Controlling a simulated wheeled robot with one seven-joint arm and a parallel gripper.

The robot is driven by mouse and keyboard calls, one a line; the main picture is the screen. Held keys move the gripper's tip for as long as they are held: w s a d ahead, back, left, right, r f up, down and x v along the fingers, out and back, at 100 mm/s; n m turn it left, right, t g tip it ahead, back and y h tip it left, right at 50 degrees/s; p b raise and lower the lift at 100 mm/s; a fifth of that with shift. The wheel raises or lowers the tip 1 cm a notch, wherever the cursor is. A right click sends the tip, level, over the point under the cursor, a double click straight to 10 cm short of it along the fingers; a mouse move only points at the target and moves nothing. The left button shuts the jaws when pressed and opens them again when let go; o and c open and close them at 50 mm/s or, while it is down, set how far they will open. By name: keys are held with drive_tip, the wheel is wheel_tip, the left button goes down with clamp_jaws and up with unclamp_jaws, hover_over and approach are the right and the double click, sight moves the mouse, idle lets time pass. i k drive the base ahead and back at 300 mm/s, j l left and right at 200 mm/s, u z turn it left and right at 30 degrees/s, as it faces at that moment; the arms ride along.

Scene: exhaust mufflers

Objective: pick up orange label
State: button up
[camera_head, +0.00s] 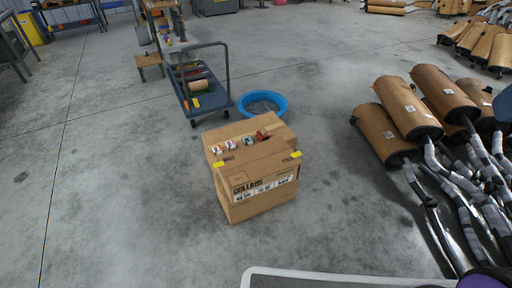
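A small orange patch (196,102) that looks like the orange label is on the near part of the blue cart (213,100). It is too small to make out in detail. Two yellow labels, one at the left (219,164) and one at the right (296,154), are on the top edges of a cardboard box (262,188) on the floor. My gripper's fingers are not in view; only dark and purple parts that may be mine show at the bottom right corner.
Several small cans (232,145) are on the box top. A blue round tub (277,98) stands behind it. Several brown mufflers with pipes (409,108) fill the right side. A white-rimmed surface (330,279) is at the bottom. The floor at left is clear.

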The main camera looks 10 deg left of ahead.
sight(218, 149)
drive_tip(key=i+j+z, duration=0.25)
drive_tip(key=j, duration=0.15)
drive_tip(key=j+z, duration=0.3)
drive_tip(key=i+j+z, duration=0.1)
drive_tip(key=j+z, duration=0.15)
drive_tip(key=j, duration=0.25)
drive_tip(key=i+j, duration=0.1)
drive_tip(key=j, duration=0.5)
drive_tip(key=i+j, duration=0.1)
drive_tip(key=j, duration=1.1)
drive_tip(key=i+j, duration=0.15)
drive_tip(key=j, duration=0.5)
drive_tip(key=i+j, duration=0.1)
drive_tip(key=j, duration=0.5)
drive_tip(key=i+j, duration=0.1)
drive_tip(key=j, duration=0.5)
drive_tip(key=i+j, duration=0.1)
drive_tip(key=j, duration=1.1)
drive_tip(key=i, duration=0.05)
